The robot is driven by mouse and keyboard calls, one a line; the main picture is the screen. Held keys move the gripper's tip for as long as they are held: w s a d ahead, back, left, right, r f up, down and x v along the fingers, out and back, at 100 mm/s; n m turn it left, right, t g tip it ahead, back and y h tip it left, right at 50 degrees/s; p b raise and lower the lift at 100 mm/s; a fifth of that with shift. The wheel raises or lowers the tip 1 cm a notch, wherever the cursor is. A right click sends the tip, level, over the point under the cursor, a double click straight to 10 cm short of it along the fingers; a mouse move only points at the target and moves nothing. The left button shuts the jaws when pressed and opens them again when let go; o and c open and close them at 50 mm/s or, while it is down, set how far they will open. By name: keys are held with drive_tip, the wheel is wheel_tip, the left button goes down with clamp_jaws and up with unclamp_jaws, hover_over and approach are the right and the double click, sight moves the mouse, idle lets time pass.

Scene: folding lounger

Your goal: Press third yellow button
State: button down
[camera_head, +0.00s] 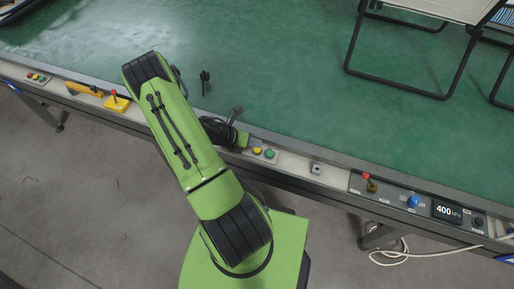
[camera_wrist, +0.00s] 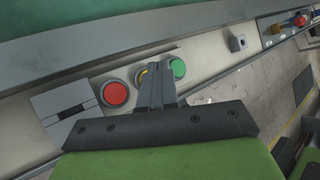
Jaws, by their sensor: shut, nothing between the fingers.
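The yellow button (camera_wrist: 142,74) sits between a red button (camera_wrist: 115,93) and a green button (camera_wrist: 178,67) on the light panel in the wrist view. My gripper (camera_wrist: 157,70) is shut and empty. Its fingers are over or right beside the yellow button and hide most of it. I cannot tell whether they touch it. In the head view, the yellow button (camera_head: 257,150) and green button (camera_head: 269,154) show just right of my wrist. The red one is hidden there by my arm.
A grey switch box (camera_head: 316,169) and a control panel with a blue knob (camera_head: 413,202) stand to the right. A yellow joystick box (camera_head: 116,103) and another button group (camera_head: 36,77) are on the left. A folding lounger (camera_head: 400,92) stands on the green table top (camera_head: 300,90).

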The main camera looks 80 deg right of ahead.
sight(254, 149)
idle(0.3)
drive_tip(key=shift+f, duration=0.4)
drive_tip(key=shift+f+b, duration=0.45)
idle(0.4)
drive_tip(key=shift+r+p, duration=0.85)
wheel_tip(254, 149, up, 5)
drive_tip(key=p, duration=0.4)
drive_tip(key=shift+r+p, duration=0.15)
drive_tip(key=shift+p, duration=0.25)
idle(0.4)
